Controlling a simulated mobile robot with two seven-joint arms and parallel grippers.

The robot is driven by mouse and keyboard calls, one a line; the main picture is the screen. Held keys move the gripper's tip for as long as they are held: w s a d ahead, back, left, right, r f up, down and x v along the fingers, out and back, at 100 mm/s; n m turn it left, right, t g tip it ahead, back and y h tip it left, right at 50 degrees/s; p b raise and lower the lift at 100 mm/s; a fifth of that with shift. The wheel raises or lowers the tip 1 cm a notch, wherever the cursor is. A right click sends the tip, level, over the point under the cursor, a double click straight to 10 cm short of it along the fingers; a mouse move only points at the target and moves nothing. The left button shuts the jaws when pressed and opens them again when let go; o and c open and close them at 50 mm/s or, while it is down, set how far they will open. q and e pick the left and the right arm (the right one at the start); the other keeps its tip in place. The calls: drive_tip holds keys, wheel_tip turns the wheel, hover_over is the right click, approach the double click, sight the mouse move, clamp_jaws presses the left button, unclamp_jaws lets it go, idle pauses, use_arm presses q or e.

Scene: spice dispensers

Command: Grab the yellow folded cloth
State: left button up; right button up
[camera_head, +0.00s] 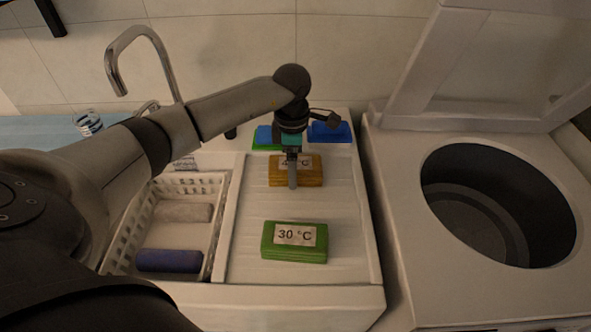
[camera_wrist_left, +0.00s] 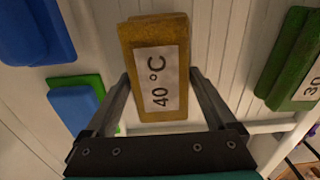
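The yellow folded cloth (camera_head: 310,176) lies on the white ribbed drainboard, with a white "40 °C" label on it. It also shows in the left wrist view (camera_wrist_left: 148,35), label facing the camera. My left gripper (camera_head: 292,186) points down over the cloth and hides part of its middle in the head view. In the left wrist view my left gripper (camera_wrist_left: 160,78) is open, one finger on each side of the cloth. I cannot tell whether the fingertips touch it. My right gripper is in neither view.
A green cloth stack (camera_head: 295,252) labelled "30 °C" lies in front. Blue (camera_head: 331,132) and green (camera_head: 264,146) cloths lie behind. A white basket (camera_head: 222,190) with rolled cloths stands left, near a faucet (camera_head: 140,32). An open-lidded washer (camera_head: 400,230) stands right.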

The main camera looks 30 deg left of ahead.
use_arm(q)
drive_tip(key=c, duration=1.1)
drive_tip(key=shift+r, duration=0.1)
